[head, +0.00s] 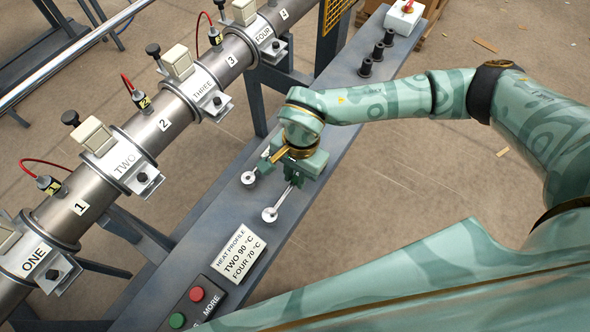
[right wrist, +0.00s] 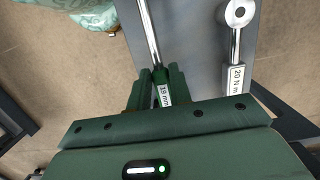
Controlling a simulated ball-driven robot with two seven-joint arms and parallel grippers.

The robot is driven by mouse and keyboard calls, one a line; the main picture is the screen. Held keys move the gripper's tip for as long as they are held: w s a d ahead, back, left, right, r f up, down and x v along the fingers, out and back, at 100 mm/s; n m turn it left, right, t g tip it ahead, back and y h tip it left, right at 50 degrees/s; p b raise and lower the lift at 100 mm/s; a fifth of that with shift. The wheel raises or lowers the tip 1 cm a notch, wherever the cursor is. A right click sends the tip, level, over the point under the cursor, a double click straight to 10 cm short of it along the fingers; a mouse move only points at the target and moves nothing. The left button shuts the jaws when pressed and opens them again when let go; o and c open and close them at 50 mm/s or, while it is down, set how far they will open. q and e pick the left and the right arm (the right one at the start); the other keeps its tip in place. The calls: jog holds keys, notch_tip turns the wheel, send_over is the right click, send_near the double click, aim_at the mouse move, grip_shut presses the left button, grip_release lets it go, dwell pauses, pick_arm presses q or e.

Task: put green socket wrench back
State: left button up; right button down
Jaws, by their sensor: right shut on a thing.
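My right gripper (head: 294,180) is over the bench, pointing down. Its fingers (right wrist: 154,84) are shut on the green socket wrench (right wrist: 161,76), which has a green grip and a "19 mm" label. The wrench's metal shaft runs out past the fingers, and its round silver head (head: 269,214) shows at the lower left of the gripper in the head view. I cannot tell whether it touches the bench. A second wrench, labelled "20 N m" (right wrist: 236,74), lies beside it on the bench; its head (head: 248,178) shows in the head view and its handle is mostly hidden there. My left gripper is not in view.
The narrow grey bench (head: 205,235) carries a heat profile card (head: 239,254), a button box (head: 190,306) and black socket pieces (head: 377,52). A switch box with a red knob (head: 404,18) stands at its far end. The extruder barrel (head: 150,130) with clamps runs along the left.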

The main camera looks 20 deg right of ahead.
pick_arm(q)
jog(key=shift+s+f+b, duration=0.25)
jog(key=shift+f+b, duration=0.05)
jog(key=shift+b, duration=0.05)
pick_arm(e)
jog(key=shift+f, duration=1)
jog(key=c, duration=1.2)
grip_release()
pick_arm(q)
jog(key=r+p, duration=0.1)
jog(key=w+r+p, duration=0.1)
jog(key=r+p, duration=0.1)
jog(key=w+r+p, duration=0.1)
jog(key=p, duration=0.1)
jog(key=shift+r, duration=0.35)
pick_arm(e)
jog(key=r, duration=0.5)
jog(key=w+d+r, duration=0.1)
jog(key=r, duration=1)
jog(key=shift+w+d+r, duration=0.1)
jog(key=shift+w+d, duration=0.1)
jog(key=shift+d, duration=0.2)
